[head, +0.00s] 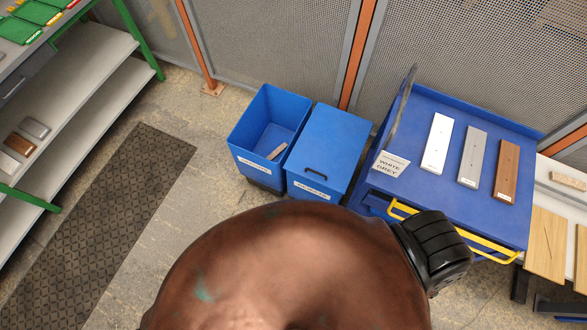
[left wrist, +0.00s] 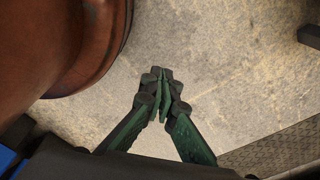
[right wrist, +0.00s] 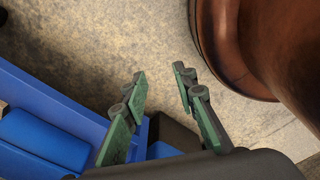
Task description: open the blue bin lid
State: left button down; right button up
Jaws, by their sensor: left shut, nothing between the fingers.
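The blue bin with a lid (head: 328,143) stands in the middle of the head view. Its flat blue lid is shut, with a black handle (head: 316,171) near the front edge and a label on the front. My left gripper (left wrist: 160,80) is shut and empty above bare floor in the left wrist view. My right gripper (right wrist: 159,74) is open and empty, over floor in the right wrist view, with blue surfaces at the lower left that I cannot identify for certain. Neither gripper shows in the head view, so their distance to the lid cannot be told.
An open blue bin (head: 238,140) with a small board in it stands left of the lidded one. On the right, a blue cart (head: 400,187) carries a white, a grey and a brown board and a sign. A mesh fence stands behind; shelves are at the left.

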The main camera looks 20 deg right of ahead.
aim_at(327, 153)
jog(key=u, duration=1.25)
jog(key=i, duration=1.7)
jog(key=z, duration=2.95)
